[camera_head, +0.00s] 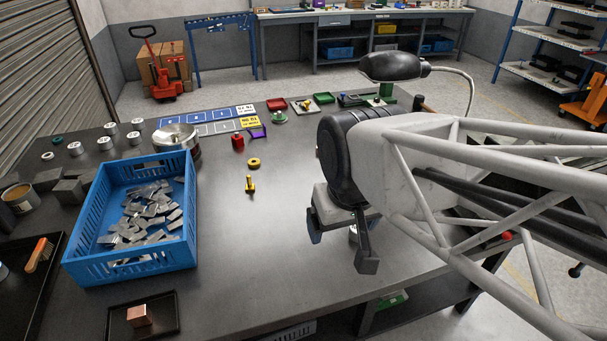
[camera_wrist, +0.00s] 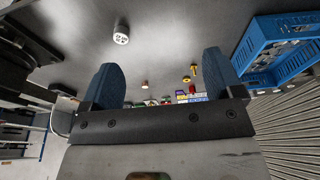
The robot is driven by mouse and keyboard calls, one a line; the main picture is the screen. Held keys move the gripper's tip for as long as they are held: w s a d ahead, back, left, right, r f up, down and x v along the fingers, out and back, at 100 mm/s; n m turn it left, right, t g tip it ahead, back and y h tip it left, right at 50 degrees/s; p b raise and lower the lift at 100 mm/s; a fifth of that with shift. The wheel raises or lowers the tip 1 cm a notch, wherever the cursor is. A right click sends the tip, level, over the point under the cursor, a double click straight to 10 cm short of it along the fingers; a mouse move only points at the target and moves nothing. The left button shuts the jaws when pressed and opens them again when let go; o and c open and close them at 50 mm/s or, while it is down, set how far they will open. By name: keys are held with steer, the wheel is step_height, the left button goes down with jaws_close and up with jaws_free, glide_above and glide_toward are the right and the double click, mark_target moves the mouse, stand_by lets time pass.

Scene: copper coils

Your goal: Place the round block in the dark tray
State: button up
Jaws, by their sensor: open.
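The small dark tray (camera_head: 170,328) lies at the table's front edge in the head view, with a square copper block (camera_head: 140,316) in it. My gripper (camera_head: 340,242) is open and empty above the table, right of the blue crate. In the wrist view its two fingers (camera_wrist: 160,75) stand wide apart. A small copper-coloured round piece (camera_wrist: 145,84) stands on the table beyond the fingers, seen between them; it looks like the round block. In the head view I cannot make it out, and my gripper and arm hide that area.
A white-topped metal cylinder (camera_wrist: 121,34) stands nearer in the wrist view. A blue crate (camera_head: 85,262) of metal pieces stands left. A black tray (camera_head: 28,318) with a brush lies front left. A yellow pin (camera_head: 250,185) and yellow ring (camera_head: 254,162) stand mid-table. Front centre is clear.

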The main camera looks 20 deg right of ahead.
steer(key=shift+o, duration=0.5)
steer(key=shift+w, duration=0.1)
steer(key=w+d+f+m+h, duration=0.1)
steer(key=w+d+f+m, duration=0.2)
steer(key=w+d+f, duration=0.5)
steer(key=w+d+f+m+t+h, duration=0.1)
steer(key=w+d+f+m, duration=0.3)
steer(key=w+d+f, duration=0.4)
step_height(320, 180, down, 7)
steer(key=w, duration=0.2)
steer(key=shift+w+h, duration=0.3)
steer(key=shift+f, duration=0.1)
steer(key=shift+x, duration=1.2)
steer(key=shift+w+f, duration=0.1)
